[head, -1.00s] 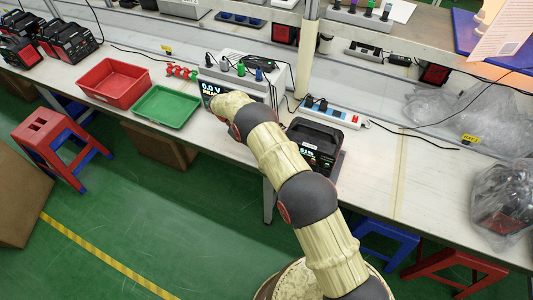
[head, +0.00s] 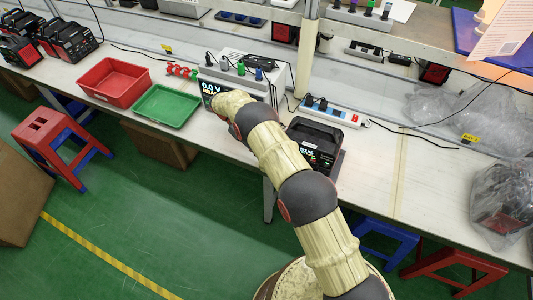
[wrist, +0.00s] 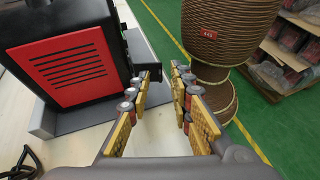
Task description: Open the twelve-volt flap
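The power station (head: 316,146) is a black box with a lit display, standing at the bench's front edge to the right of my arm; my arm hides part of it. In the wrist view its side with a red vented panel (wrist: 70,66) fills the upper left. A small black plate (wrist: 143,52), which looks like the flap, sticks out past the box's front edge. My gripper (wrist: 163,70) has a gap between its fingers, with nothing seen held. The left fingertip is at the plate's lower edge; I cannot tell if they touch. My gripper is hidden in the head view.
A device with a display reading 0.0 V (head: 210,88) stands left of the power station. A green tray (head: 166,106) and a red tray (head: 115,82) lie further left. A power strip (head: 328,110) is behind the power station. The bench to its right is mostly clear.

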